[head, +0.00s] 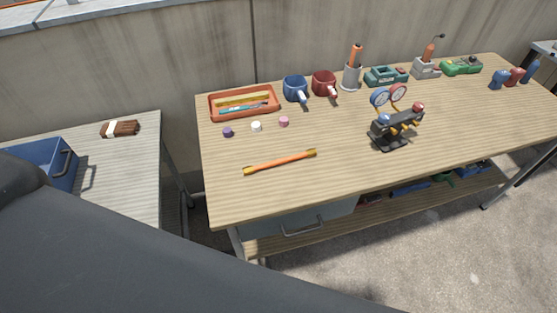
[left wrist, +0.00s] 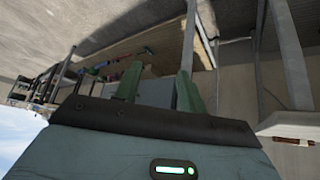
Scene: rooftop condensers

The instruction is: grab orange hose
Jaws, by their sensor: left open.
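The orange hose (head: 280,161) lies straight on the wooden workbench (head: 330,180), near its front left part. It has yellow ends and runs slightly up to the right. I cannot make it out in the left wrist view. My left gripper (left wrist: 158,84) shows only in the left wrist view, open with its two fingers apart and nothing between them. The fingers are away from the hose, with the bench's underside and grey drawer beyond them. My right gripper is in neither view.
Three small caps, including a white one (head: 256,127), lie behind the hose. A gauge manifold (head: 397,127) stands right. A side table (head: 120,170) holds a blue bin (head: 50,160) and a brush (head: 120,128).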

